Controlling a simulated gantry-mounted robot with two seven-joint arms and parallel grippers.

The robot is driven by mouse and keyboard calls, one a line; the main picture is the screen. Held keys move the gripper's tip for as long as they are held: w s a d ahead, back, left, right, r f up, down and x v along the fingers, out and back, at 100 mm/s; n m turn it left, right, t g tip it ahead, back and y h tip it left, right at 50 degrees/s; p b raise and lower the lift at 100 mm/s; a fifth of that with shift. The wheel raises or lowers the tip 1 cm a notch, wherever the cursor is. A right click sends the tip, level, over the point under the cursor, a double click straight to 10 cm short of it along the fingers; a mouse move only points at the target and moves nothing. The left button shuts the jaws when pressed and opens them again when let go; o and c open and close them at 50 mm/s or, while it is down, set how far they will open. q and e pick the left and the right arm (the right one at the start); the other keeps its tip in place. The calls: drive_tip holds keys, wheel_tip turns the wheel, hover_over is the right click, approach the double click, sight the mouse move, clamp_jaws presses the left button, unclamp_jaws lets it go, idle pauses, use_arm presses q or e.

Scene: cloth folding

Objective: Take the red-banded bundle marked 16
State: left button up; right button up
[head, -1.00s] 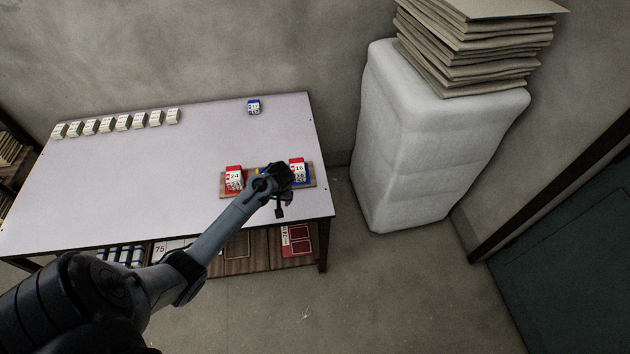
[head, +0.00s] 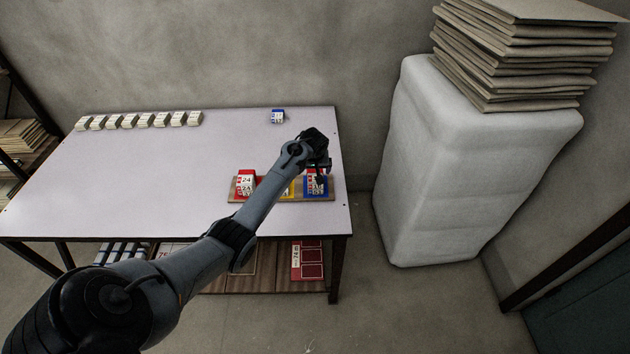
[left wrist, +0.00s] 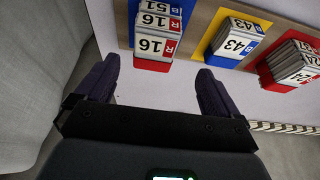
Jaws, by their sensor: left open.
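The red-banded bundle marked 16 (left wrist: 155,48) stands at the blue square (head: 318,195) of a brown wooden board (head: 262,200). In the left wrist view, 16 shows twice with a red R, beside a blue-marked 51; I cannot tell how these cards are divided into bundles. My left gripper (head: 320,172) is over that end of the board and partly hides the bundle. In the left wrist view the fingers of the left gripper (left wrist: 158,88) are spread, empty, with the bundle just beyond the gap between them. My right gripper is not in view.
The yellow square holds a bundle marked 43 (left wrist: 236,40), and the red one a bundle marked 24 (head: 246,183). A white wrapped block (head: 470,170) stands right of the table (head: 150,170).

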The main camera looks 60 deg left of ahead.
sight(315, 175)
use_arm(q)
drive_tip(key=shift+w+f, duration=0.1)
drive_tip(key=shift+f, duration=0.35)
drive_tip(key=b+x, duration=0.1)
drive_tip(key=x, duration=0.1)
drive_tip(key=b+x, duration=0.1)
drive_tip(key=x, duration=0.1)
drive_tip(key=shift+w+d, duration=0.25)
drive_tip(key=shift+w+a+f, duration=0.1)
drive_tip(key=shift+a+f, duration=0.1)
drive_tip(key=shift+f, duration=0.25)
drive_tip(key=c, duration=1.2)
drive_tip(key=shift+o, duration=0.2)
drive_tip(key=shift+r, duration=0.1)
